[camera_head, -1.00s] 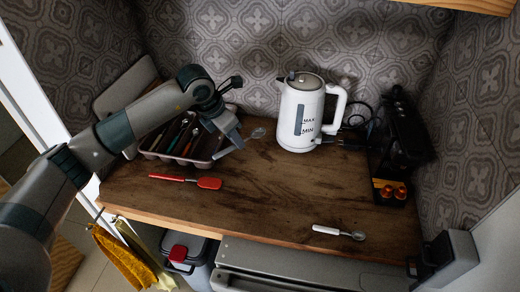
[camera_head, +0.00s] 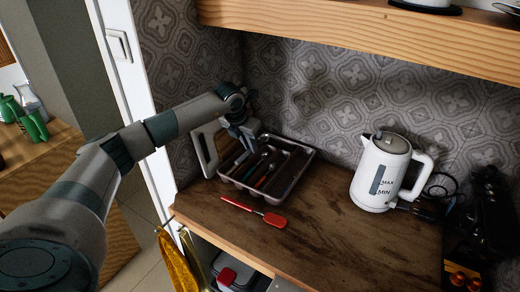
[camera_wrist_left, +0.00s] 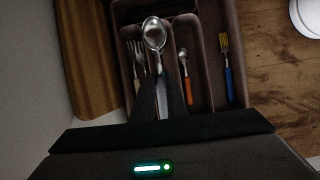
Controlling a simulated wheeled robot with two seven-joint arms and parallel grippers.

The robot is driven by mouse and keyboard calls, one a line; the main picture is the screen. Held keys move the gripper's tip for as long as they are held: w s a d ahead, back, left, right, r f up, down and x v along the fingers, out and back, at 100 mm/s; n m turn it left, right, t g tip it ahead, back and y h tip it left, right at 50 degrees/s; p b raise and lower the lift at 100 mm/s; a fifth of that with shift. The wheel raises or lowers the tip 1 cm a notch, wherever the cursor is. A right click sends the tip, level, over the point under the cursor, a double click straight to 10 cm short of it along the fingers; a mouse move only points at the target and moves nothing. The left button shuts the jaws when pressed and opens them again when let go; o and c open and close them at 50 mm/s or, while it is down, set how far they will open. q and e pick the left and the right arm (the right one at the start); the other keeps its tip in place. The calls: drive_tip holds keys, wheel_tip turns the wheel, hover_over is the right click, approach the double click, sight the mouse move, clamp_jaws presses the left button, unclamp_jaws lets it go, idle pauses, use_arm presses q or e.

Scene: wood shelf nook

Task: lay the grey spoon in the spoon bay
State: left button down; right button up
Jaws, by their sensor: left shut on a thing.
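The grey spoon (camera_wrist_left: 154,35) is held in my left gripper (camera_wrist_left: 160,95), its shiny bowl pointing away from the wrist. In the head view, my left gripper (camera_head: 248,141) is over the left part of the cutlery tray (camera_head: 304,164); the spoon is hard to make out there. In the left wrist view, the bowl overlaps the bays left of the middle. A fork (camera_wrist_left: 137,58) lies in the left bay. A small spoon with an orange handle (camera_wrist_left: 187,90) lies in the bay right of the gripper. My right gripper is out of view.
A red spatula (camera_head: 274,219) lies in front of the tray. A cutting board (camera_head: 206,150) stands left of it. A white kettle (camera_head: 378,176) and a black coffee machine (camera_head: 492,215) stand to the right. A wooden shelf (camera_head: 360,35) hangs above. The middle counter is bare.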

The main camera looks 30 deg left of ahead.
use_arm(q)
drive_tip(key=shift+f, duration=0.15)
idle(0.3)
drive_tip(key=shift+f+b, duration=1.1)
drive_tip(key=shift+f, duration=1.25)
drive_tip(key=c, duration=1.7)
unclamp_jaws()
drive_tip(key=shift+r, duration=0.1)
